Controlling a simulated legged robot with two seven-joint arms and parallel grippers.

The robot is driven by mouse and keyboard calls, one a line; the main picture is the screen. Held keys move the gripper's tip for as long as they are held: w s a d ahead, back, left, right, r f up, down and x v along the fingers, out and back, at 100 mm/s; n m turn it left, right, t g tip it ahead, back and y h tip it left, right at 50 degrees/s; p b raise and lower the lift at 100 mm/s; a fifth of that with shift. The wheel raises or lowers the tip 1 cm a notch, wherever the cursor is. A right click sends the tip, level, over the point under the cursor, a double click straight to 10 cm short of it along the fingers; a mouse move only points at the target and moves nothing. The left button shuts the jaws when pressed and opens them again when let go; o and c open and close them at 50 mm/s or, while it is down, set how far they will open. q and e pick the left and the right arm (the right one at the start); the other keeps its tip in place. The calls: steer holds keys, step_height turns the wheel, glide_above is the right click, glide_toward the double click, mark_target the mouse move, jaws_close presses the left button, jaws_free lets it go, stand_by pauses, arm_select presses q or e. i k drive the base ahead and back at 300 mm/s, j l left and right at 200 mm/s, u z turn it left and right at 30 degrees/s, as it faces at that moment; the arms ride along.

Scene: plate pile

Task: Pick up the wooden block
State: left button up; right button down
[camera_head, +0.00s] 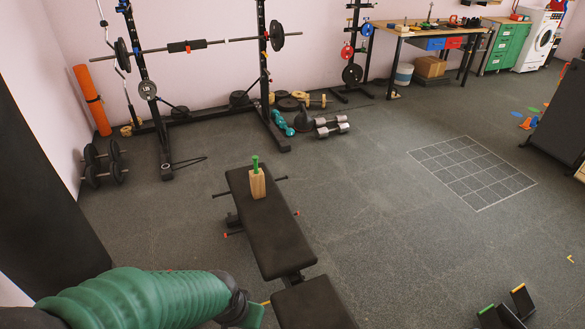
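The wooden block (257,186) is pale and stands upright on the dark padded bench (272,235), near its far end. A green piece (255,164) sticks up from the block's top. My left arm, with a green sleeve, comes in from the lower left. Its gripper (252,312) is at the bottom edge, left of the near bench pad and well short of the block; its fingers are mostly cut off. My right gripper (506,305) is at the lower right, its dark fingers with green and orange ends standing apart with nothing between them. It is far from the block.
A rack with a barbell (197,46) stands behind the bench. Dumbbells (332,126) and weight plates lie near it. An orange roll (91,100) leans at the left wall. A workbench (440,30) is at the back. The floor right of the bench is clear.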

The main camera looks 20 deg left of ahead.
mark_target(257, 182)
steer(key=i+l+z, duration=0.1)
steer(key=i+l, duration=0.15)
steer(key=l, duration=0.25)
steer(key=i+l, duration=0.25)
steer(key=l, duration=0.2)
steer(key=i+l+z, duration=0.15)
steer(key=l, duration=0.3)
steer(key=i+l+z, duration=0.1)
steer(key=i+l, duration=0.3)
steer(key=i+u, duration=0.4)
steer(key=i, duration=0.15)
steer(key=i+l+u, duration=0.15)
steer(key=i+u, duration=0.2)
steer(key=i, duration=0.2)
steer(key=i+l+u, duration=0.4)
steer(key=i, duration=0.15)
steer(key=i+j+u, duration=0.2)
steer(key=i+u, duration=0.3)
steer(key=i+j+u, duration=0.1)
steer(key=i+u, duration=0.25)
steer(key=u, duration=0.15)
steer(key=i+l+u, duration=0.1)
steer(key=i+u, duration=0.35)
steer(key=i+l+u, duration=0.3)
steer(key=u, duration=0.2)
steer(key=i, duration=0.1)
